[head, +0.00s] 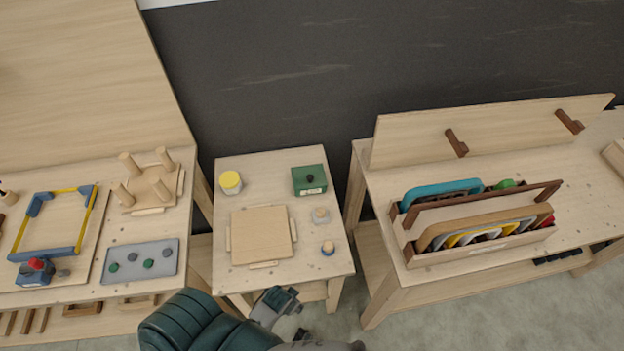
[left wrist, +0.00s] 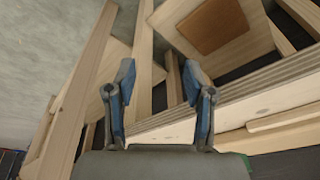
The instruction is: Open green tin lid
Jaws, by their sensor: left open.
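The green tin (head: 309,180) stands at the back right of the small middle table (head: 287,165). Its lid is on and has a dark knob (head: 310,178) on top; a pale label is on its front. My left gripper (left wrist: 157,80) is open and empty in the left wrist view, with wooden table parts beyond it and no tin in sight. In the head view a dark gripper part (head: 283,298) of mine shows low at the front edge of the small table, well away from the tin. I cannot tell its fingers there. My right gripper is not clearly in view.
A yellow-topped jar (head: 230,182), a square wooden board (head: 262,235) and two small knobbed pieces (head: 320,215) (head: 328,248) share the small table. A workbench with clamps (head: 60,225) stands left. A rack of coloured forms (head: 475,220) stands on the right table.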

